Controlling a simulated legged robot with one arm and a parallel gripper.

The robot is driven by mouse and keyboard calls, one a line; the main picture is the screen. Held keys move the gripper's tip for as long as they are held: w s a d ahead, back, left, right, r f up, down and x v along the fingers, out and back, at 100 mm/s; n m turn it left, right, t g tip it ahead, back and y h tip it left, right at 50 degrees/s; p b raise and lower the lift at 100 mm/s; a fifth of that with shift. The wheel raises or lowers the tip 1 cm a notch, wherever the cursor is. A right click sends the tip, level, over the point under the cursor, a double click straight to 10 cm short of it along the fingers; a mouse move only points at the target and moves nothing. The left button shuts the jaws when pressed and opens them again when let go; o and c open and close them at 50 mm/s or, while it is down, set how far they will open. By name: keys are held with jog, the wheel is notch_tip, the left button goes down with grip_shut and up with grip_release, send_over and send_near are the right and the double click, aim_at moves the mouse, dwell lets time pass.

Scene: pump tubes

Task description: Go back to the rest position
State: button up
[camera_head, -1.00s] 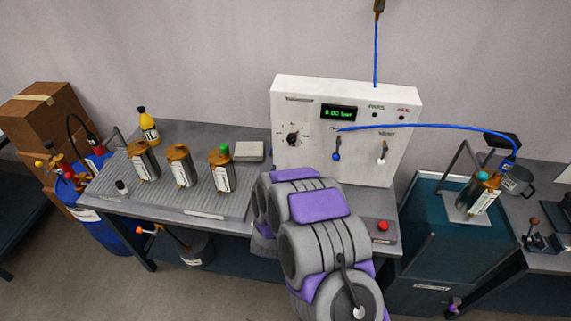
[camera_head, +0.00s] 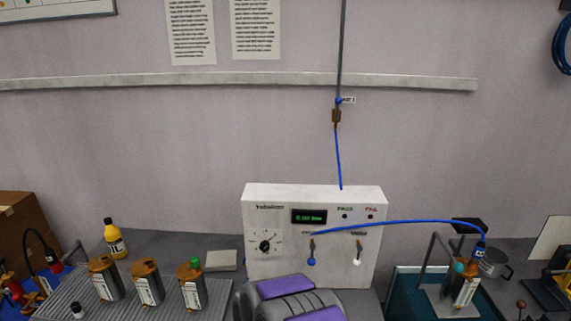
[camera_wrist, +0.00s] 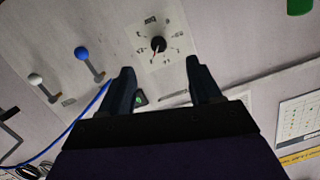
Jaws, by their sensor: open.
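My gripper (camera_wrist: 158,68) is open, with its two dark fingers apart and nothing between them. In the wrist view it faces the white test panel, whose black dial knob (camera_wrist: 158,44) shows between and beyond the fingertips. The blue-knobbed lever (camera_wrist: 82,55) and white-knobbed lever (camera_wrist: 36,80) are left of the fingers there. In the head view only part of my arm shows at the bottom, in front of the panel (camera_head: 350,275); the gripper is hidden. The panel display (camera_head: 309,217) is lit green, its digits hard to read. Both the blue lever (camera_head: 311,262) and white lever (camera_head: 357,262) hang down.
A blue hose (camera_head: 400,223) arches from the panel to another cylinder (camera_head: 462,286) over the teal tank (camera_head: 404,288). A wall rail (camera_head: 200,81) runs above.

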jog(key=s+d+r+n+g+y, duration=0.25)
jog(key=s+d+r+g, duration=0.35)
jog(key=s+r+g, duration=0.45)
jog(key=s+d+r+g+h, duration=0.1)
jog(key=s+d, duration=0.4)
jog(key=s, duration=0.6)
jog(key=s+d+r+g+h, duration=0.1)
jog(key=s+d+g, duration=0.3)
jog(key=s, duration=0.8)
jog(key=s+d+r+g+h, duration=0.1)
jog(key=s+d+r+g, duration=0.1)
jog(key=s+d, duration=0.6)
jog(key=s+r, duration=0.1)
jog(key=s, duration=0.3)
jog(key=shift+d+r, duration=0.15)
jog(key=shift+d, duration=0.1)
jog(key=shift+m, duration=0.25)
jog(key=shift+c, duration=0.4)
